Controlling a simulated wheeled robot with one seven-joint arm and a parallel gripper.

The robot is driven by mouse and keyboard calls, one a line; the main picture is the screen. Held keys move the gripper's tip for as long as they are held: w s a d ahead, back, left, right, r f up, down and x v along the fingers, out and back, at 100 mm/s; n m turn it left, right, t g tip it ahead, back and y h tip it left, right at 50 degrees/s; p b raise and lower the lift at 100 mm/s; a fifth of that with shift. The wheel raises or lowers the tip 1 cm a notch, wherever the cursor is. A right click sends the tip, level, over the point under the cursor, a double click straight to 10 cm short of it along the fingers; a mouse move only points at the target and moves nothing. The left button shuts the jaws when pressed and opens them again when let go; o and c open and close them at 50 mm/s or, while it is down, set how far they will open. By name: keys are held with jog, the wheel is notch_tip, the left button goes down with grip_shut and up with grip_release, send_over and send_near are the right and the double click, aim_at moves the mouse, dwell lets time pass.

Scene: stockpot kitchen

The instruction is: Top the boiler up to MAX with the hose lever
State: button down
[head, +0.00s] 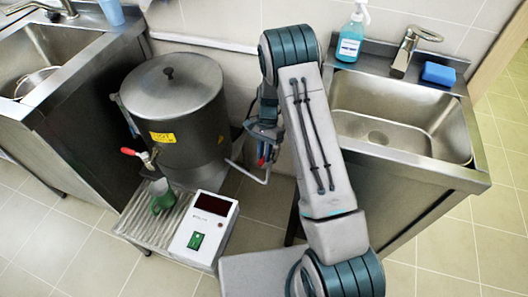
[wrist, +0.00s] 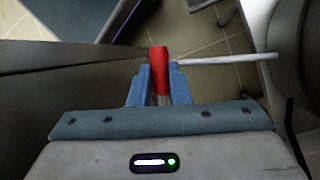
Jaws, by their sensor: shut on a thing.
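The boiler (head: 178,122) is a large steel drum with a lid, a round black knob and a yellow HOT label, left of my arm in the head view. My gripper (head: 264,150) is beside the boiler's right side. In the wrist view my gripper's blue fingers (wrist: 160,88) are shut on the red lever (wrist: 158,56). A pale metal pipe (wrist: 225,60) runs from near the lever toward the boiler's wall; its bent end (head: 262,180) shows below my gripper in the head view. No water level or MAX mark can be made out.
A tap with a red handle (head: 130,151) is on the boiler's front, above a green mug (head: 160,196) on a ribbed drain tray (head: 145,222). A white control box (head: 203,232) stands beside it. Sinks flank the boiler left (head: 30,70) and right (head: 400,115).

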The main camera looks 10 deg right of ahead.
dwell(0.3)
jog(key=c, duration=1.4)
grip_release()
jog(key=shift+o, duration=0.2)
jog(key=shift+r, duration=0.15)
jog(key=p+v, duration=0.1)
jog(key=v, duration=1.2)
jog(key=shift+w+r, duration=0.2)
jog(key=shift+r, duration=0.05)
